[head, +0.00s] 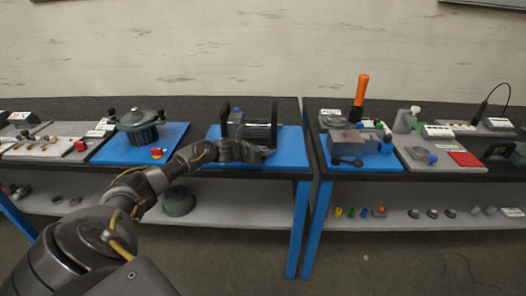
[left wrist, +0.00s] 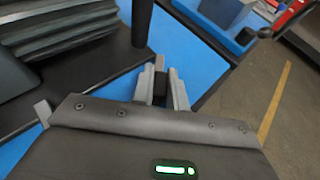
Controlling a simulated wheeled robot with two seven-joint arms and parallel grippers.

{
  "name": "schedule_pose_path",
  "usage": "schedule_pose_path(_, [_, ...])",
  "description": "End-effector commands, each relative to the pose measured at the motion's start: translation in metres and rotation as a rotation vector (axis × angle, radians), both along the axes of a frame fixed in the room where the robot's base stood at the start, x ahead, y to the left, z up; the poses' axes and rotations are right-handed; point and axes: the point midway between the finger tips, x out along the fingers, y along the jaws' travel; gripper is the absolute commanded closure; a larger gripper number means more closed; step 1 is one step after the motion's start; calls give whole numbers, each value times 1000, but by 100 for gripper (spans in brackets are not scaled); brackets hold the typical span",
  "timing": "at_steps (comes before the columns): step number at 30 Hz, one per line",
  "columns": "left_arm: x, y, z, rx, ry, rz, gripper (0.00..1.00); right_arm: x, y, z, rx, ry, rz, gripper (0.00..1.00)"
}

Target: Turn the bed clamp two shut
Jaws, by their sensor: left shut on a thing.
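The drive bed stands on a blue mat (head: 293,146) in the middle of the head view, with a dark ribbed motor-like body (head: 258,132) between black uprights. My left gripper (head: 267,153) reaches in low at the front of that body. My right gripper is not in view.
A blue mat with a grey box (head: 353,142) lies across the gap on the right table, with an orange-handled tool (head: 361,90) behind it. A lidded dark pot (head: 138,125) stands to the left. The mat right of my left gripper is clear.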

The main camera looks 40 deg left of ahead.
Motion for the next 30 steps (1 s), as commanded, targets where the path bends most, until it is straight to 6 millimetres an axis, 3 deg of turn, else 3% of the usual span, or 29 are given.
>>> schedule_pose_path(8, [0, -1, -1, 3, 1, 77, 100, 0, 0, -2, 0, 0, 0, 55])
schedule_pose_path(16, [1, -3, -2, 1, -1, 282, 100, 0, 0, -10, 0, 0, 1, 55])
schedule_pose_path(26, [2, -4, -4, -1, -5, 568, 100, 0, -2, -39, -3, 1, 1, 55])
schedule_pose_path(30, [2, -4, -4, -3, -6, 669, 100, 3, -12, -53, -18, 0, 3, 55])
